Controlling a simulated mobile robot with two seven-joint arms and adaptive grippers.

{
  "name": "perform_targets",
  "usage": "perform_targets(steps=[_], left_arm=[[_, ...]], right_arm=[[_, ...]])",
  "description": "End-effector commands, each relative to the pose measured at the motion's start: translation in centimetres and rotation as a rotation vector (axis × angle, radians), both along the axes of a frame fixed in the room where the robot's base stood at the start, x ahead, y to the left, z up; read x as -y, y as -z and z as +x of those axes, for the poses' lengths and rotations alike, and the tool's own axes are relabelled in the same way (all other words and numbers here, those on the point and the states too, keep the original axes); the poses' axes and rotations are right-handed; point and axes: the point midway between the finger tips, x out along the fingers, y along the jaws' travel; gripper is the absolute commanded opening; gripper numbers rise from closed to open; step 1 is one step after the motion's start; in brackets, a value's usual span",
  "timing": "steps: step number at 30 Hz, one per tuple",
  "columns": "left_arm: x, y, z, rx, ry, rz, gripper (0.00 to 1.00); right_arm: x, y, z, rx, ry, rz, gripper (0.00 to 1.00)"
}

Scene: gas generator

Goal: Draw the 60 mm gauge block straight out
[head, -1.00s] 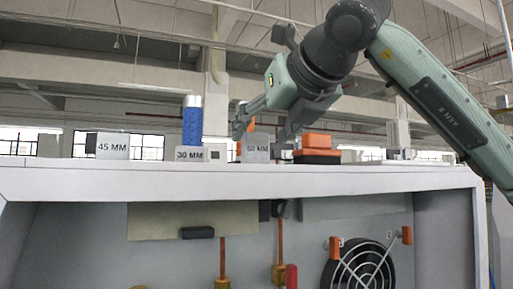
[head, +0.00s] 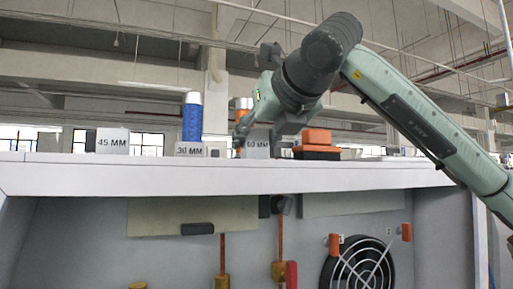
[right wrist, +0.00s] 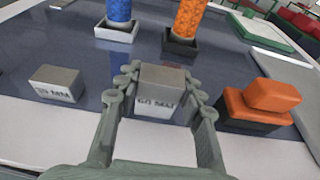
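The 60 MM gauge block (head: 258,147) is a grey, labelled block standing on the bench top. It also shows in the right wrist view (right wrist: 158,88), upright, with its label facing my gripper. My right gripper (head: 260,137) comes down over it in the head view. In the right wrist view the right gripper (right wrist: 160,85) is open, with one finger on each side of the block. Narrow gaps seem to remain beside the block; whether a fingertip touches it is hard to tell. My left gripper is in neither view.
A 30 MM block (right wrist: 56,83) lies left of the gripper, and a 45 MM block (head: 113,141) stands farther left. An orange piece on a black base (right wrist: 258,105) is close to the right finger. Blue (right wrist: 118,10) and orange (right wrist: 187,20) cylinders stand behind.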

Motion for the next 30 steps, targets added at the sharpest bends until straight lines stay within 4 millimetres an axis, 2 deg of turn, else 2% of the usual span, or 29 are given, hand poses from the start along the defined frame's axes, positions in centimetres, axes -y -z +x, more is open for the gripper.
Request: perform_targets(steps=[1, 7, 14, 25, 30], left_arm=[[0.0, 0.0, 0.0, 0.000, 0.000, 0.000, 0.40], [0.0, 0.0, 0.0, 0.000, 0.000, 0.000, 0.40], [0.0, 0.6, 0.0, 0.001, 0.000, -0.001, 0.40], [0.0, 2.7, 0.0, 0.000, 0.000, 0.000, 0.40], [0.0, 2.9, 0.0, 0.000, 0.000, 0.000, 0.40]], right_arm=[[0.0, 0.0, 0.0, 0.000, 0.000, 0.000, 0.27], [0.0, 0.0, 0.0, 0.000, 0.000, 0.000, 0.03], [0.3, 0.1, -0.7, 0.004, -0.001, 0.002, 0.03], [1.7, 0.1, -4.0, 0.004, -0.001, 0.002, 0.03], [2.0, 0.0, -4.7, 0.002, 0.001, 0.001, 0.03]])
